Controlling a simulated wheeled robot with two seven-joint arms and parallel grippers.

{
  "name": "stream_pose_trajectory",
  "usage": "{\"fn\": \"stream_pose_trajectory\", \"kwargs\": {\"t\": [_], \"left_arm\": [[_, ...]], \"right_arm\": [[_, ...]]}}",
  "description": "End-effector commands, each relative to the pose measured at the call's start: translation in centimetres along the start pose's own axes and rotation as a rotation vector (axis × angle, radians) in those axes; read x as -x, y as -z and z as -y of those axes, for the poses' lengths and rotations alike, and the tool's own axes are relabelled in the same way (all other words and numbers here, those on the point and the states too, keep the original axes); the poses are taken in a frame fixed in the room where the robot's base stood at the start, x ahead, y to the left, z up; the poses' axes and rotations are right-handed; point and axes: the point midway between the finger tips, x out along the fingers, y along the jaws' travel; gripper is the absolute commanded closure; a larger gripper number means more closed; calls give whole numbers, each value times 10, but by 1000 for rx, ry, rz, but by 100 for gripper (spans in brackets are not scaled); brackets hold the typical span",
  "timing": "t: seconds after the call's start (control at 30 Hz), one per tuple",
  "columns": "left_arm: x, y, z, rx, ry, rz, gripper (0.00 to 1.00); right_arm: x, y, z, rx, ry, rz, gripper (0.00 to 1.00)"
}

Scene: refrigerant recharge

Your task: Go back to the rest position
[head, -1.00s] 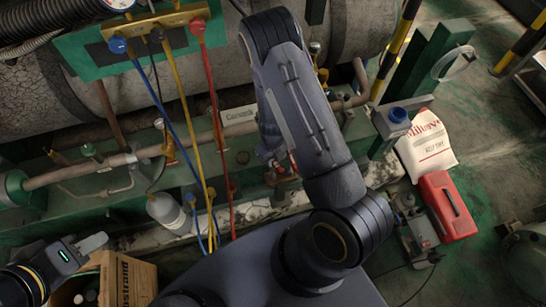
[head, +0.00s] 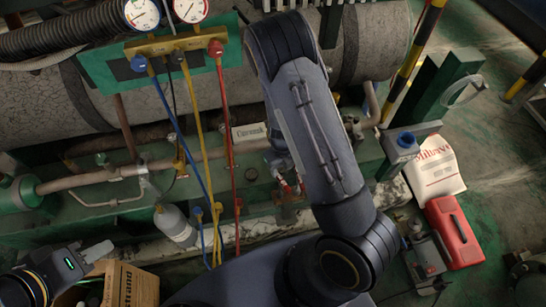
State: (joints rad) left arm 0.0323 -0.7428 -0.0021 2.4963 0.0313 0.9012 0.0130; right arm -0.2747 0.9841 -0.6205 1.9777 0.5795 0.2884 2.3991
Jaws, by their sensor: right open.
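My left gripper (head: 88,253) is at the lower left, above an open cardboard box; its light finger shows, but the gap between the fingers is not clear. My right arm rises from the lower middle, bends at the top and comes down behind its own dark link. My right gripper (head: 288,184) is mostly hidden behind that link, low in front of the green pipe frame; it is open, and I see nothing held in it. The gauge manifold (head: 175,45) hangs on a green panel, with blue, yellow and red hoses running down.
A grey bottle (head: 174,226) stands by the frame, right of the cardboard box (head: 132,286). A large tank (head: 370,45) lies behind.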

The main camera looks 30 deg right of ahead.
Motion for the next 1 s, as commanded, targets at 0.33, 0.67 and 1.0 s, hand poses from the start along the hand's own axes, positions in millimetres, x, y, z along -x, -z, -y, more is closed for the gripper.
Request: {"fn": "stream_pose_trajectory", "kwargs": {"t": [0.33,0.67,1.0], "left_arm": [[2,1,-1,0,0,0,64],[19,10,-9,0,0,0,64],[39,20,-18,0,0,0,64]], "right_arm": [[11,-1,-2,29,-17,9,58],[158,3,-40,731,-220,277,58],[317,72,-58,1805,47,667,58]]}}
